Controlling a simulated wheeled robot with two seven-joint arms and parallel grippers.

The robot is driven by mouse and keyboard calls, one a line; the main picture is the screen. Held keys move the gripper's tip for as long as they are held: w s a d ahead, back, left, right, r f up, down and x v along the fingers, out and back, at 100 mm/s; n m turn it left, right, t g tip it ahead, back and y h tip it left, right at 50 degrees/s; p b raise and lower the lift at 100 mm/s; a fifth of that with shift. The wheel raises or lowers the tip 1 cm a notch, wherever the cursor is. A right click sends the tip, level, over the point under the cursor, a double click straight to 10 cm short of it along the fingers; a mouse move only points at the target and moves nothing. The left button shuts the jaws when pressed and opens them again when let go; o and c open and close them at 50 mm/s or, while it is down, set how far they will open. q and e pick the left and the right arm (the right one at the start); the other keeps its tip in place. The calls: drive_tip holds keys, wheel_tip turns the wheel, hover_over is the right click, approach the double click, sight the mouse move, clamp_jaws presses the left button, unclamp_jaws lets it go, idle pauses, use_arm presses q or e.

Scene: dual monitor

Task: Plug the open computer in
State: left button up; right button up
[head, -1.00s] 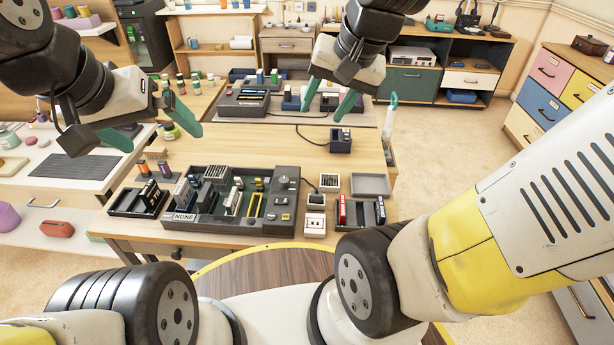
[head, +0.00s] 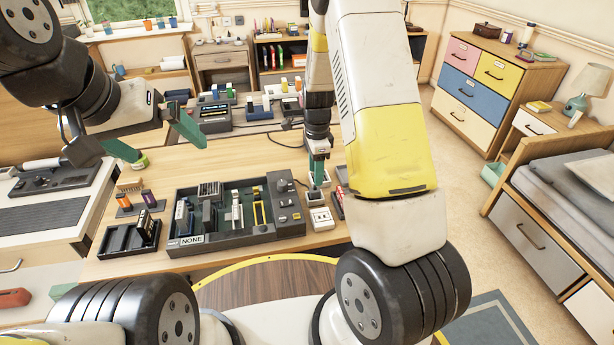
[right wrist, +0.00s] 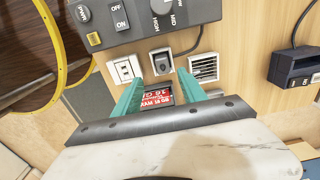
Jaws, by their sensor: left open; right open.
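The open computer (head: 238,222) is a dark, shallow case of boards and modules labelled NONE, with a knob panel (head: 287,207) on its right side. Right of it is a white square outlet (head: 321,219). In the right wrist view, a grey block with a dark top (right wrist: 161,61) and a cord sits between the two-slot outlet (right wrist: 124,69) and a slatted white square (right wrist: 203,67). My right gripper (head: 318,172) is open and empty above this row; its fingertips (right wrist: 161,78) point toward the grey block. My left gripper (head: 170,152) is open and empty, above the table's left part.
Red RAM modules (right wrist: 157,92) lie below the right fingers. A black box (right wrist: 295,68) with a cable stands to the side. A black tray (head: 130,238) lies left of the computer. Devices (head: 215,117) stand at the back. The table's middle (head: 240,158) is clear.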

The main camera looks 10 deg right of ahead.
sight(315, 189)
drive_tip(key=f, duration=0.7)
drive_tip(key=shift+w, duration=0.3)
clamp_jaws()
